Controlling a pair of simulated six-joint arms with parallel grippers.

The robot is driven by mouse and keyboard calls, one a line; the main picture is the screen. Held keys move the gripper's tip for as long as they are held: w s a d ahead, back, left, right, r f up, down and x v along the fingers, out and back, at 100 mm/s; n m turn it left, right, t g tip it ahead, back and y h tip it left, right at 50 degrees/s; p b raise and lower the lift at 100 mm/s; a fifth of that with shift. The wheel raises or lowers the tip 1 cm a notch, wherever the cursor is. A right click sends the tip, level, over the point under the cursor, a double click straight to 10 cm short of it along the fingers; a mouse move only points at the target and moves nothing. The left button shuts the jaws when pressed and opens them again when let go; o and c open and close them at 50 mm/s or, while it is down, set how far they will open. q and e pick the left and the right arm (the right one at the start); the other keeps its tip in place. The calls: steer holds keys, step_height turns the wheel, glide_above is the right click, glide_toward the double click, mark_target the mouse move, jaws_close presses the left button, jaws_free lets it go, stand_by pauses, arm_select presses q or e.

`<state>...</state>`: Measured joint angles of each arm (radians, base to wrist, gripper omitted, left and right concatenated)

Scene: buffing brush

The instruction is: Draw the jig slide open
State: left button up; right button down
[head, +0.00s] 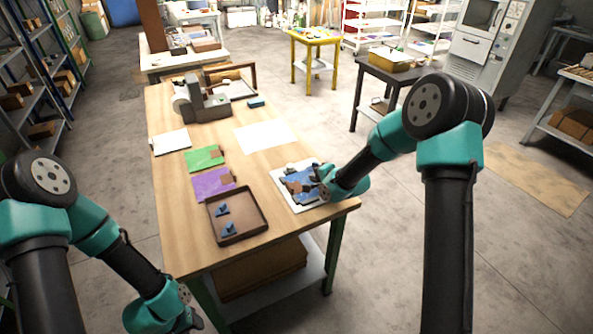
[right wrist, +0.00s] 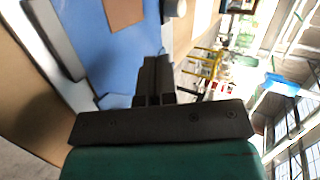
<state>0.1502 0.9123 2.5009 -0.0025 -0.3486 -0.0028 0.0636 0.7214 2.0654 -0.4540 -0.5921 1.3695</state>
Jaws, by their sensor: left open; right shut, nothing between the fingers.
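The jig (head: 281,178) lies at the right edge of the wooden table, with a white base, a blue surface and a brown piece on it. In the right wrist view its blue surface (right wrist: 95,55) fills the upper left, with a brown patch (right wrist: 123,12), a grey bar (right wrist: 55,38) and a pale round knob at the top edge. My right gripper (head: 318,182) is at the jig's right side; in the right wrist view its fingers (right wrist: 155,72) are together and empty over the blue surface. Contact with the slide cannot be told. My left gripper (head: 193,318) is open, low in front of the table.
A brown tray (head: 244,238) with small blue parts sits at the table's front. Purple (head: 208,185) and green (head: 203,158) sheets, white sheets (head: 265,136) and a grey machine (head: 205,107) lie behind. The front left tabletop is clear.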

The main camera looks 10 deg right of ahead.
mark_target(292, 169)
steer(key=x, duration=0.7)
steer(key=w, duration=0.1)
steer(key=w+a, duration=0.2)
steer(key=shift+w, duration=0.4)
